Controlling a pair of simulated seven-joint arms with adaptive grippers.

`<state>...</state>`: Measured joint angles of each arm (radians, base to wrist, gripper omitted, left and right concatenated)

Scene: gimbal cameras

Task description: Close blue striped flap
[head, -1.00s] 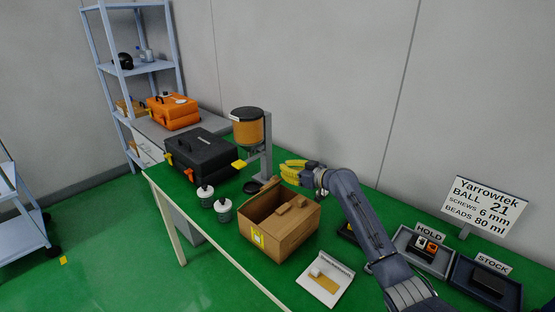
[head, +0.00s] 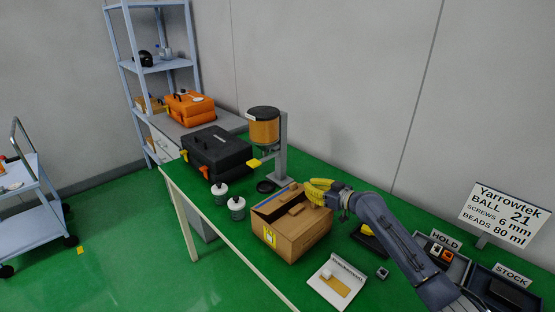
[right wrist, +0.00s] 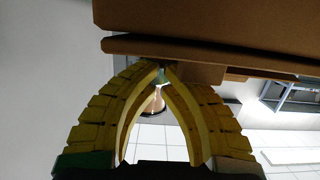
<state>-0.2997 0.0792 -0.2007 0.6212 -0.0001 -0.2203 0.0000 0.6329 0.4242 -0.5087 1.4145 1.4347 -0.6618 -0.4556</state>
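The cardboard box (head: 286,241) stands on the green table with a yellow label on its front. A blue stripe (head: 272,199) shows along the back left of its top, on a flap that now lies low over the opening. Another brown flap (head: 297,209) with a small block-like piece covers the right part of the top. My right gripper (head: 318,190) has yellow fingers and is at the box's back right top edge. In the right wrist view its fingertips (right wrist: 163,70) come together just under a cardboard edge (right wrist: 200,52), with nothing seen held. Contact is unclear. My left gripper is out of view.
Two white-lidded containers (head: 237,208) stand left of the box. Behind are a black case (head: 217,153) and a dispenser (head: 265,127) on a post. A white card (head: 337,283) lies in front right; the HOLD tray (head: 460,270) and STOCK tray (head: 517,291) are farther right.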

